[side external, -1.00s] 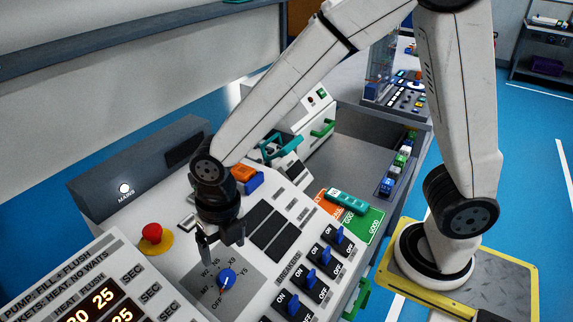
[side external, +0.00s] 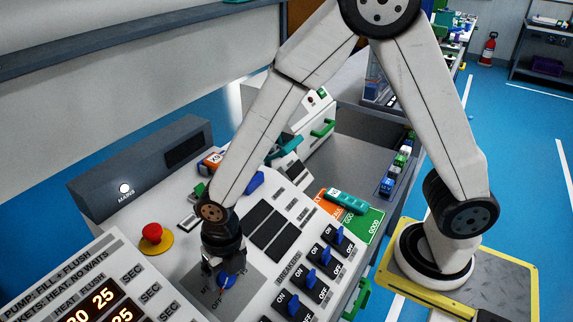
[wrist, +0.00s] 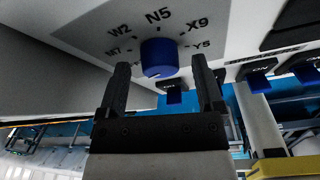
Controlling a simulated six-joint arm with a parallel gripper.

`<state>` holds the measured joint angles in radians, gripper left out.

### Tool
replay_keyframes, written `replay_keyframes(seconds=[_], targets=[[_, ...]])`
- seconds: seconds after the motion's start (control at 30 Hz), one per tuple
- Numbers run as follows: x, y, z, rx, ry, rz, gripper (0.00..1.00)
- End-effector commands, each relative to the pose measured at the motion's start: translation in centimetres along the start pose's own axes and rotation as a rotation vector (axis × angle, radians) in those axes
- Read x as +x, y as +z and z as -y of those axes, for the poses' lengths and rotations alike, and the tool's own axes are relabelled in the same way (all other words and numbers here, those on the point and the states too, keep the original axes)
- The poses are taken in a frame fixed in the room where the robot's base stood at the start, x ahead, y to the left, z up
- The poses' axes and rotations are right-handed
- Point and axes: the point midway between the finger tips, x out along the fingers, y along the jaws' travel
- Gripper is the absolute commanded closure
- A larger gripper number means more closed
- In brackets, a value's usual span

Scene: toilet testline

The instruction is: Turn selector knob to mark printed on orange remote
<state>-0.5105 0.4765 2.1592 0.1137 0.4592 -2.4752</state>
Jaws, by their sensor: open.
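The blue selector knob (side external: 226,281) sits on a grey dial plate on the sloped panel. My gripper (wrist: 160,66) is open, with one finger on each side of the knob and no clear contact. In the side view my gripper (side external: 214,279) is low over the dial. The orange remote (side external: 211,160) lies behind my arm, partly hidden; its print is unreadable.
A red emergency button (side external: 152,233) stands left of the dial. Several blue breaker switches (side external: 311,276) are on the right. A teal remote (side external: 346,201) lies on orange and green cards. A blue item (side external: 255,181) lies close beside my arm.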

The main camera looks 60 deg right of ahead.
Motion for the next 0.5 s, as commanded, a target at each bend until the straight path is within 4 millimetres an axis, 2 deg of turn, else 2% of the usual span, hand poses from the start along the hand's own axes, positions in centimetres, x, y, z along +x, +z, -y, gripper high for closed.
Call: replay_keyframes(seconds=[0.33,0.37,0.5], targets=[[0.24,0.01,-0.02,0.000,0.000,0.001,0.15],[0.24,0.01,-0.01,0.000,0.000,0.001,0.21],[0.23,0.02,-0.01,0.000,0.000,0.001,0.66]])
